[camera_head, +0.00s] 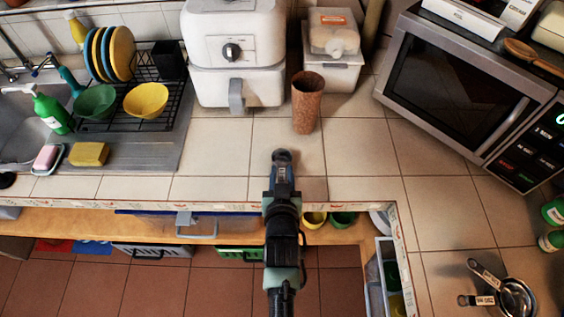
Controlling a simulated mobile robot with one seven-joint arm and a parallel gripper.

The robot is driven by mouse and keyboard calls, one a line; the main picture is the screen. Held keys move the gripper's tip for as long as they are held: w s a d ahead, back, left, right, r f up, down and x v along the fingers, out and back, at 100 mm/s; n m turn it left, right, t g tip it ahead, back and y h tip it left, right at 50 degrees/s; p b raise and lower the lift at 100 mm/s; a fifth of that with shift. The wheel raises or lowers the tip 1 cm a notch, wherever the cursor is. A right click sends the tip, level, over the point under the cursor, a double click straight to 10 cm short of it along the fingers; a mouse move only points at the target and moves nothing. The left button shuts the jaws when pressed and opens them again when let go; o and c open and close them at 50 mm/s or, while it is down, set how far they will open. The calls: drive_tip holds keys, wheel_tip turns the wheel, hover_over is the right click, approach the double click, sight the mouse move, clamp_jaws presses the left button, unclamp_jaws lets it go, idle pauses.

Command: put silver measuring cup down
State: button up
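A small silver measuring cup (282,155) shows at the tip of my gripper (283,183), over the tiled counter (223,188) near its front edge. My gripper appears shut on the cup's handle end, with the round bowl pointing away from me. The fingers are small and partly hidden from above. I cannot tell whether the cup touches the tiles. Other silver measuring cups (517,297) with labelled handles lie on the counter at the bottom right.
A brown cup (306,103) stands beyond my gripper, slightly right. A dish rack (150,98) is left and a microwave (465,85) right. Bare tiles lie around my gripper.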

clamp_jaws()
drive_tip(key=shift+r, duration=0.1)
